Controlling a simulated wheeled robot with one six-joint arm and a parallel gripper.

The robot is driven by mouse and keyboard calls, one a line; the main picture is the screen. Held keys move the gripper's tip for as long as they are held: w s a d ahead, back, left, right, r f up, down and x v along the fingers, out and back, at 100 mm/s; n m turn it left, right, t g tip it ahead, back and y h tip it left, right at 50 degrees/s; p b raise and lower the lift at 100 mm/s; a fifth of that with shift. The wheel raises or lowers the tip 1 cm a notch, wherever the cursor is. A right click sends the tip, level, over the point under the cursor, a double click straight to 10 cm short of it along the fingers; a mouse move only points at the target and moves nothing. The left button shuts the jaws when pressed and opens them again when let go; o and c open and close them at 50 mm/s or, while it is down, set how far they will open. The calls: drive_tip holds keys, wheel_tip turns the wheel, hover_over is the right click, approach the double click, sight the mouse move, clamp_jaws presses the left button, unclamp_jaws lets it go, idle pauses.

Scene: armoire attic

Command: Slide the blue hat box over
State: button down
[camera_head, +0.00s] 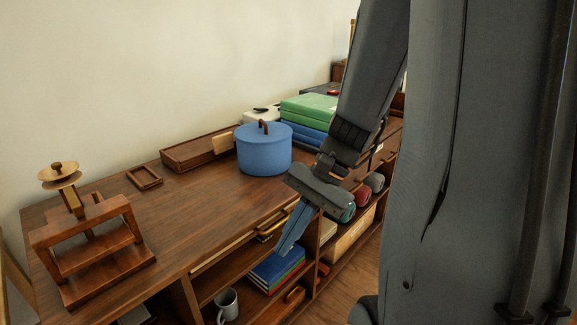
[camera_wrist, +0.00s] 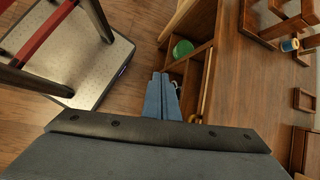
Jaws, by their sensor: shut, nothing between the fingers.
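The blue hat box (camera_head: 264,150) is a round lidded box with a brown handle on top. It stands upright on the wooden cabinet top (camera_head: 195,208), near the middle of the head view. My gripper (camera_head: 287,243) is shut and empty, its blue-grey fingers pointing down in front of the cabinet's front edge, to the right of and below the box, apart from it. In the wrist view, the fingers (camera_wrist: 162,90) lie together, with the cabinet to their right. The hat box does not show in the wrist view.
A wooden tray (camera_head: 188,154) lies behind the box on the left. Green cases (camera_head: 308,105) and blue cases (camera_head: 302,131) are stacked behind it on the right. A wooden press-like stand (camera_head: 95,250) and small frame (camera_head: 145,178) stand left. Bare top lies between. A mug (camera_head: 227,304) sits below.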

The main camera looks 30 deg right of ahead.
drive_tip(key=w+d+m+t+y+b, duration=0.3)
drive_tip(key=w+d+m+t+y, duration=0.15)
drive_tip(key=w+m, duration=0.3)
drive_tip(key=m+t+h+b, duration=0.3)
drive_tip(key=m+t+b, duration=0.1)
drive_tip(key=m+t, duration=0.75)
approach(286, 153)
drive_tip(key=shift+n, duration=0.4)
drive_tip(key=b+x, duration=0.1)
drive_tip(key=x, duration=0.5)
drive_tip(key=shift+w+a, duration=0.15)
drive_tip(key=shift+a, duration=0.05)
